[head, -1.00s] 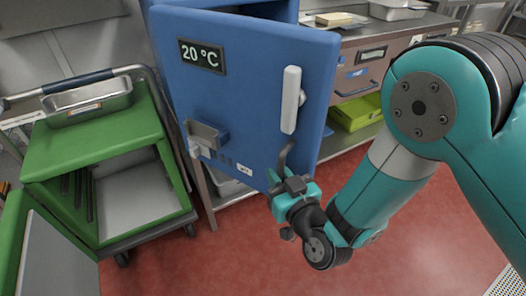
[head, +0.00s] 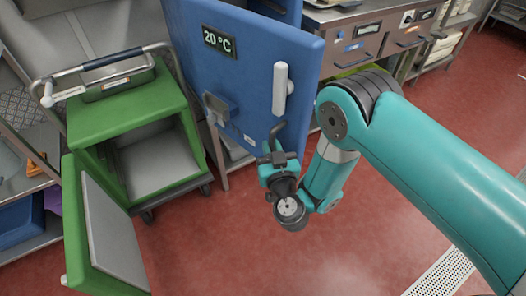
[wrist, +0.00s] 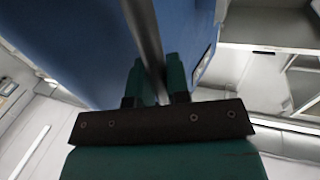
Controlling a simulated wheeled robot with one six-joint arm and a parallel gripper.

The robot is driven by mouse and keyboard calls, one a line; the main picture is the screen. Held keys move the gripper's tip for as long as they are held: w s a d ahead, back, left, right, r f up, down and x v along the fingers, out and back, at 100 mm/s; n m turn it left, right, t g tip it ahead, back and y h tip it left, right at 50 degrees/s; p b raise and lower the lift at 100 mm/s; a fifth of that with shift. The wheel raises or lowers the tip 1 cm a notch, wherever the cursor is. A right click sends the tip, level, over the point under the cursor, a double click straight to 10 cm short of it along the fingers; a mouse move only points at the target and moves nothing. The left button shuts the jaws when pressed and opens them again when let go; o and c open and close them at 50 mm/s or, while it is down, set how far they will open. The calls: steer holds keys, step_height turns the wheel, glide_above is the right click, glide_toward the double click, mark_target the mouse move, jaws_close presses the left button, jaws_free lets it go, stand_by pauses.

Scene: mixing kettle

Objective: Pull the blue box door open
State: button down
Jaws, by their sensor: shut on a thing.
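The blue box door (head: 245,75) stands swung open, with part of the blue box body (head: 272,8) behind its top edge. My gripper (head: 277,152) is low in front of the door's lower right part. It is shut on a dark curved bar (head: 277,131). In the wrist view the bar (wrist: 144,35) runs between my two green fingers, beside the blue surface (wrist: 75,45). Where the bar joins the door is unclear.
Steel drawers (head: 355,45) stand to the right. The red floor (head: 220,250) in front is clear.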

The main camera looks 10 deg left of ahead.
steer(key=shift+s+d+f, duration=0.1)
steer(key=shift+s+f, duration=0.25)
steer(key=shift+s, duration=0.1)
steer(key=c, duration=1.2)
jaws_free()
steer(key=shift+o, duration=0.5)
steer(key=shift+a+r, duration=0.1)
steer(key=shift+a, duration=0.1)
